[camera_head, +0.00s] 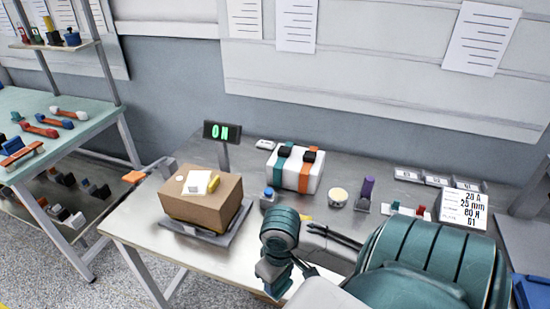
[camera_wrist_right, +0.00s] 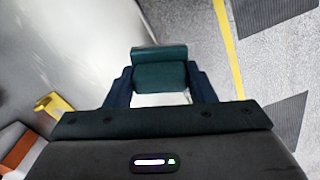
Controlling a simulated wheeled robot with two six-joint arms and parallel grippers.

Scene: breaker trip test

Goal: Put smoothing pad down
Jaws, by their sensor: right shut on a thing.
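The smoothing pad shows in the right wrist view as a teal block (camera_wrist_right: 160,75) with a pale face below it. My right gripper (camera_wrist_right: 161,88) has its two dark fingers shut on the sides of the block. I cannot tell whether the pad touches the bench. My left gripper is not in view.
A cardboard box (camera_head: 190,208) sits on a scale whose display (camera_head: 222,131) reads ON. A white case with coloured straps (camera_head: 293,176), a round cream-topped tin (camera_head: 338,197) and a purple-topped item (camera_head: 366,188) stand behind my gripper. A card (camera_head: 464,207) stands at right.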

